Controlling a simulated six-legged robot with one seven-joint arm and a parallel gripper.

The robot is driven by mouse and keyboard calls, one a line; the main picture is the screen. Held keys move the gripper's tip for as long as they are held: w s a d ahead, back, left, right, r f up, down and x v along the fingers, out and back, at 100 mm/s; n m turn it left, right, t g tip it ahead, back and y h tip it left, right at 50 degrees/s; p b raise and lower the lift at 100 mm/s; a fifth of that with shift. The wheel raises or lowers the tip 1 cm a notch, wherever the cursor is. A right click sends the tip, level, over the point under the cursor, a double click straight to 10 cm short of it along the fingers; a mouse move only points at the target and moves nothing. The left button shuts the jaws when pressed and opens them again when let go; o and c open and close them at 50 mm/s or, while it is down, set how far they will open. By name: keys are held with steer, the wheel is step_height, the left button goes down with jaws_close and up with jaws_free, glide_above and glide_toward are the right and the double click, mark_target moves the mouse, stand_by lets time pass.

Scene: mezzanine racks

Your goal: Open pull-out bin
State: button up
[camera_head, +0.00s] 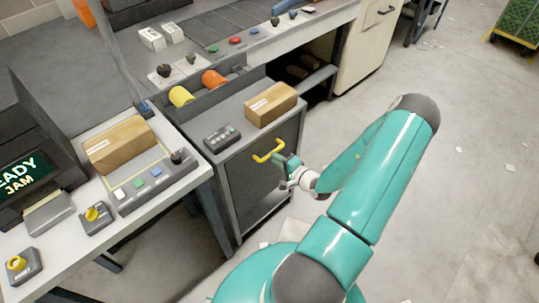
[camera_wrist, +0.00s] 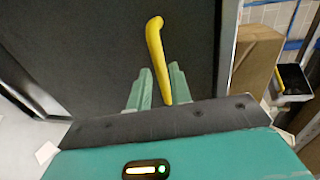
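The pull-out bin has a dark front panel (camera_head: 250,190) in a grey cabinet under the worktop in the head view. Its front looks flush with the cabinet. A yellow bar handle (camera_head: 268,152) is near its top edge. My gripper (camera_head: 284,161) is at the handle's right end. In the wrist view the yellow handle (camera_wrist: 156,48) runs down between the two green fingers of my gripper (camera_wrist: 160,84). The fingers stand apart, with a narrow gap beside the handle on the left. The right finger is very close to it; contact cannot be told. The dark panel (camera_wrist: 90,45) fills the background.
A cardboard box (camera_head: 271,104) and a button pad (camera_head: 222,137) sit on the cabinet top. A workbench with another box (camera_head: 120,145) and a screen (camera_head: 25,178) stands at left. A cream cabinet (camera_head: 368,45) is behind. The floor at right is mostly clear.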

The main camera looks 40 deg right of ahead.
steer(key=x, duration=0.4)
jaws_close()
steer(key=f+v, duration=0.2)
steer(key=v, duration=0.7)
steer(key=f+v, duration=0.1)
steer(key=v, duration=0.8)
steer(key=shift+s+f, duration=0.3)
steer(key=shift+s, duration=0.35)
jaws_free()
